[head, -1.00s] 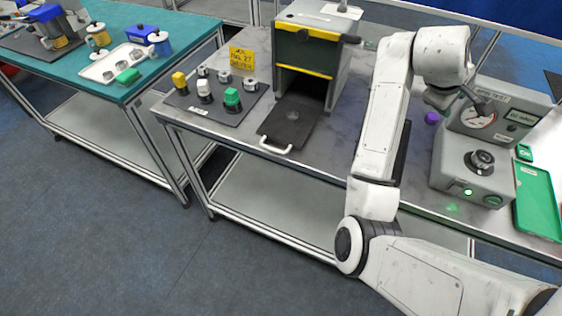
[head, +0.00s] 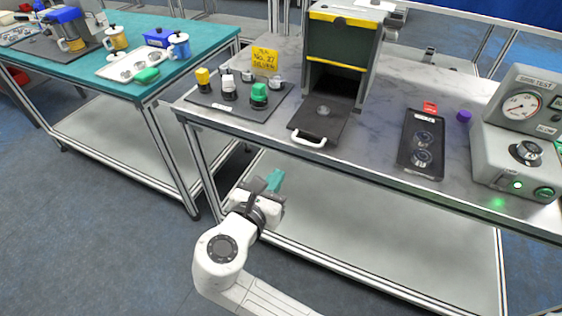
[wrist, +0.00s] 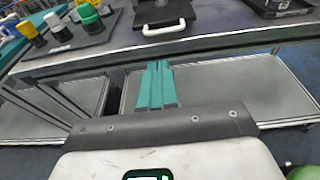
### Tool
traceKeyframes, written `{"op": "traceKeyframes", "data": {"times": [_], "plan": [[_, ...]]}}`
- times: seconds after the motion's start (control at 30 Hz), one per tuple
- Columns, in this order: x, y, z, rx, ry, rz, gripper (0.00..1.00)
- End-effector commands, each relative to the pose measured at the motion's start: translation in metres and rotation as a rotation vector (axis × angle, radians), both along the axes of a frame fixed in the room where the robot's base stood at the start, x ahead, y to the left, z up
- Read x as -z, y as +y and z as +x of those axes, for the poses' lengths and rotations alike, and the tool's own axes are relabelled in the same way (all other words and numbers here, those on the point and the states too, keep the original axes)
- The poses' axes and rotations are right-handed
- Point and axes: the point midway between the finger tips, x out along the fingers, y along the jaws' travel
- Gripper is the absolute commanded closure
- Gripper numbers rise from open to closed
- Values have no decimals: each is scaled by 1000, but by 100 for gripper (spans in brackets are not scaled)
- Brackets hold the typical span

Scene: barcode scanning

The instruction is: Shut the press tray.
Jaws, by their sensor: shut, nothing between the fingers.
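The press (head: 343,45) is a grey box with a dark green front and yellow stripes, standing on the marble-topped table in the head view. Its dark press tray (head: 323,119) is pulled out towards the table's front edge. The tray's white handle (head: 308,139) faces me; it also shows at the top of the wrist view (wrist: 164,28). My gripper (head: 275,180), with teal fingers, is shut and empty in front of the table, below and to the left of the handle. In the wrist view the fingers (wrist: 157,72) point towards the table edge, apart from the handle.
A dark mat (head: 238,98) with several capped pieces lies left of the tray. A black holder (head: 421,145) with two round pieces lies to the right, near a grey gauge box (head: 515,150). A teal table (head: 120,70) stands left. The table's front edge (head: 360,170) is close.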

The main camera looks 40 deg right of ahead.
Motion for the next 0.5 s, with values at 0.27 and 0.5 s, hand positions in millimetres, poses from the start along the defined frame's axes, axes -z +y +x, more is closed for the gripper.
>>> {"op": "traceKeyframes", "data": {"times": [0.27, 0.5], "plan": [[8, -41, 14, 7, -1, 0, 100], [18, -84, 31, 7, -2, 1, 100]]}}
